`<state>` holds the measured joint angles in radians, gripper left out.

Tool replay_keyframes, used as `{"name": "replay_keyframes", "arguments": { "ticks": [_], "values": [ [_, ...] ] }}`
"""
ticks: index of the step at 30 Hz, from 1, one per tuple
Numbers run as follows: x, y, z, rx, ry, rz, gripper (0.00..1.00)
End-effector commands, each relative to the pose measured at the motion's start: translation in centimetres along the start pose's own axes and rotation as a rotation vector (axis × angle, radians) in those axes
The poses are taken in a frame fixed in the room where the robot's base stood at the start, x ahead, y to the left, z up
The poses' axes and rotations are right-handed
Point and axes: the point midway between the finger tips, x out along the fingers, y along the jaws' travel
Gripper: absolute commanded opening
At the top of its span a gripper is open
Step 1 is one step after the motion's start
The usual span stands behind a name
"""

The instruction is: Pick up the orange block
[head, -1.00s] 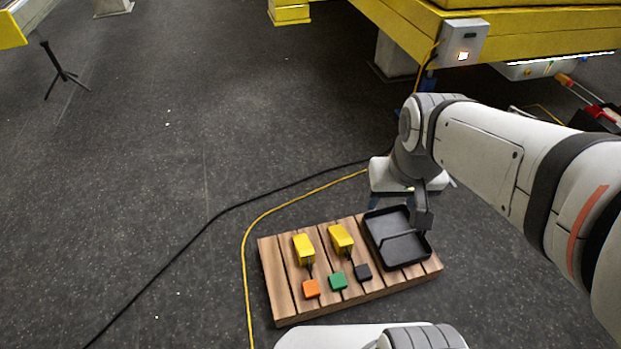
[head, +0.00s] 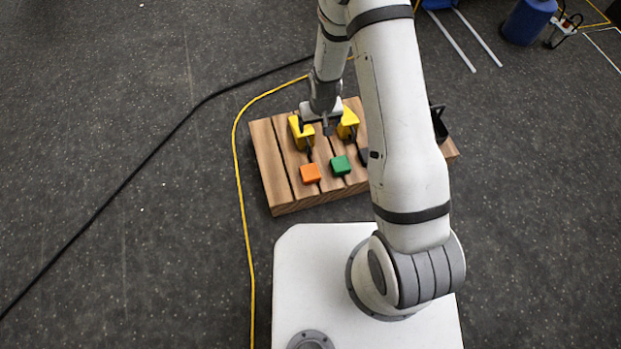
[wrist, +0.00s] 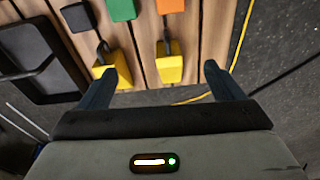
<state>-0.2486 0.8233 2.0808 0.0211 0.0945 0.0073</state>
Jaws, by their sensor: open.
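The orange block (head: 310,173) lies on the wooden pallet (head: 277,190), near its front left edge. In the wrist view the orange block (wrist: 170,6) is at the top edge and partly cut off. My gripper (wrist: 160,72) is open and empty, with its two fingers spread wide. In the head view my gripper (head: 320,122) is over the back part of the pallet, near the yellow pieces and behind the orange block. The arm hides part of the pallet's right side.
A green block (head: 340,165) sits right of the orange one, then a black block (wrist: 78,17). Two yellow pieces (head: 300,132) (head: 348,122) stand behind. A black tray (wrist: 45,80) is on the pallet's other end. A yellow cable (head: 239,180) runs along the floor.

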Motion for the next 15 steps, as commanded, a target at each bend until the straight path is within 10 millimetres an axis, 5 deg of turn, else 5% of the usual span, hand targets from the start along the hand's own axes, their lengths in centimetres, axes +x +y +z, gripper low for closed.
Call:
{"name": "replay_keyframes", "arguments": {
  "ticks": [1, 6, 9, 15],
  "values": [
    [5.1, -0.6, 1.2, -0.012, -0.014, -0.001, 0.87],
    [14.2, -1.9, 3.5, -0.041, -0.021, -0.001, 0.87],
    [17.3, -2.3, 4.6, -0.05, -0.023, -0.001, 0.87],
    [20.1, -2.6, 5.5, -0.057, -0.023, -0.001, 0.87]
  ]
}}
